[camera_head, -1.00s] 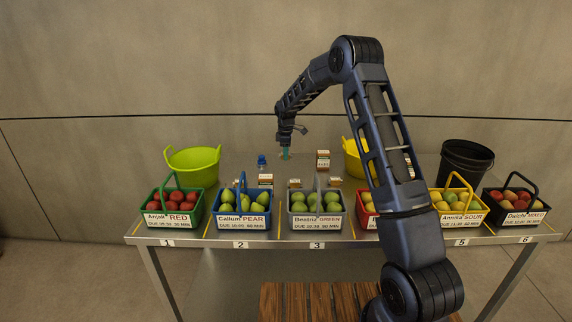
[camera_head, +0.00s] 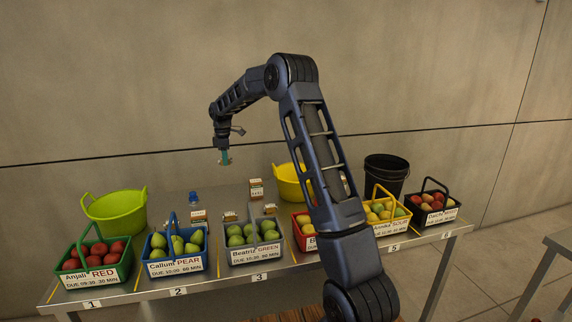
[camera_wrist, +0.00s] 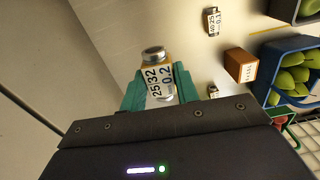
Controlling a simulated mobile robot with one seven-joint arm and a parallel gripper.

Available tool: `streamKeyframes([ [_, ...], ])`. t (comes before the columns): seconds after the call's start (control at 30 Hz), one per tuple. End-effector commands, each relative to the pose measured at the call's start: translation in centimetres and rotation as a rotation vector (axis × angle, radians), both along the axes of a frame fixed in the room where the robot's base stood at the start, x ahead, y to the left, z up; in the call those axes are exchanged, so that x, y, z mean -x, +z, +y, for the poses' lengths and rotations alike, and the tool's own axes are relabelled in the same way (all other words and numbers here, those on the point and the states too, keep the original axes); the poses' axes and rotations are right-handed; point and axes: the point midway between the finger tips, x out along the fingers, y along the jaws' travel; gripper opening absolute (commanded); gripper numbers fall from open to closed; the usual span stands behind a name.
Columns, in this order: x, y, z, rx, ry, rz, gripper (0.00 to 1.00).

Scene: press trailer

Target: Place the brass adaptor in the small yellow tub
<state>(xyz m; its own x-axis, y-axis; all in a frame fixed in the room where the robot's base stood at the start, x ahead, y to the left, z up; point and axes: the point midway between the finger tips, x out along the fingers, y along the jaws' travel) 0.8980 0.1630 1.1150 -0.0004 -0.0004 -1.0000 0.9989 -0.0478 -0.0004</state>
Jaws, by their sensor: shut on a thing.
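My gripper (camera_head: 223,158) is raised above the back of the bench, left of the yellow tub. In the wrist view its teal fingers (camera_wrist: 158,84) are shut on a short fitting (camera_wrist: 156,74) with metal ends, a brassy side and a label reading "25/32" and "0.2". I take it for the brass adaptor. The yellow tub (camera_head: 287,184) stands at the back of the bench, partly hidden by my arm. The tub's inside is mostly out of sight.
A larger lime-green tub (camera_head: 116,213) stands back left, a black bucket (camera_head: 385,176) back right. A blue-capped bottle (camera_head: 194,199) and small boxes (camera_head: 256,188) stand between. Labelled fruit baskets (camera_head: 174,255) line the front edge. Another labelled fitting (camera_wrist: 213,21) lies on the bench.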

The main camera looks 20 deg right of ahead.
Motion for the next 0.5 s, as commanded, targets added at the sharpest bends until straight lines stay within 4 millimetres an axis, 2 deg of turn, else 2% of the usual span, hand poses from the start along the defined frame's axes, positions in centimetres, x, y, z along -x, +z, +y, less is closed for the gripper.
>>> streamKeyframes([
  [0.03,-0.5,0.1,-2.3,0.0,-0.006,-0.001,0.05],
  [0.27,-1.9,0.3,-11.7,0.0,0.008,0.0,0.05],
  [0.5,-2.2,0.5,-21.6,-0.001,0.023,-0.001,0.05],
])
